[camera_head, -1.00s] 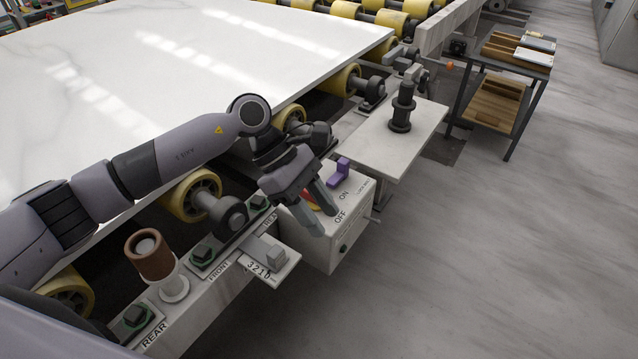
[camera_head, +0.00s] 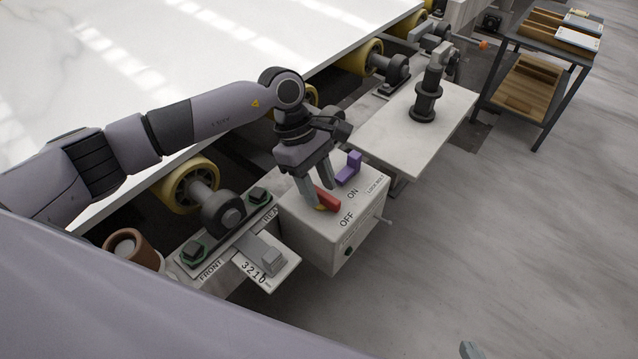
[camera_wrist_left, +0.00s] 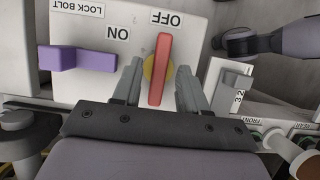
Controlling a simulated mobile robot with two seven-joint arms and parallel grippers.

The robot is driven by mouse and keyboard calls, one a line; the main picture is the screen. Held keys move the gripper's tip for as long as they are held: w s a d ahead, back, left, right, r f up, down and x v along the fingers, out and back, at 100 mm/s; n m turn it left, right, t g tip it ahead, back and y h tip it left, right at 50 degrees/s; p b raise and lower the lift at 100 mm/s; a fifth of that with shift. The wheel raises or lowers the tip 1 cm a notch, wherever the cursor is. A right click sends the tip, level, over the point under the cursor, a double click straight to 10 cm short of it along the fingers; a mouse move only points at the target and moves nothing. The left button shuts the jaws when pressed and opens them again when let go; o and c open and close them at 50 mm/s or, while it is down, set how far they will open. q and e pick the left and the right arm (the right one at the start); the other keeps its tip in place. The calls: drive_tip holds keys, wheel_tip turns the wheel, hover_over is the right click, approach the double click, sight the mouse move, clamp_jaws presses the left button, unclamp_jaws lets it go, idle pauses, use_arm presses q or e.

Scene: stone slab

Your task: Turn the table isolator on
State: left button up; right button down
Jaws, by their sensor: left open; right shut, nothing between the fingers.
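The isolator is a pale box (camera_head: 318,238) with ON, OFF and LOCK BOLT lettering on its top. Its red handle (camera_head: 329,200) sits on a yellow disc, and its end is by the OFF lettering. It also shows in the left wrist view (camera_wrist_left: 163,48). A purple lock bolt piece (camera_head: 348,169) stands behind it, near ON. My left gripper (camera_head: 319,196) is open over the box, with its fingers on either side of the red handle; contact cannot be told. My right gripper (camera_head: 472,351) shows only as a grey tip at the bottom edge, shut.
A pale side plate with a black post (camera_head: 425,95) lies just beyond the box. A plate marked 3210 with a grey block (camera_head: 265,258) is on the near side. The stone slab (camera_head: 160,70) and yellow rollers lie behind my left arm. Open floor is at the right.

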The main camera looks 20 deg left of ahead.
use_arm(q)
drive_tip(key=shift+f, duration=0.25)
use_arm(e)
drive_tip(key=shift+w+r, duration=0.1)
drive_tip(key=shift+w, duration=0.1)
use_arm(q)
drive_tip(key=shift+c, duration=0.3)
clamp_jaws()
use_arm(e)
drive_tip(key=shift+w, duration=0.1)
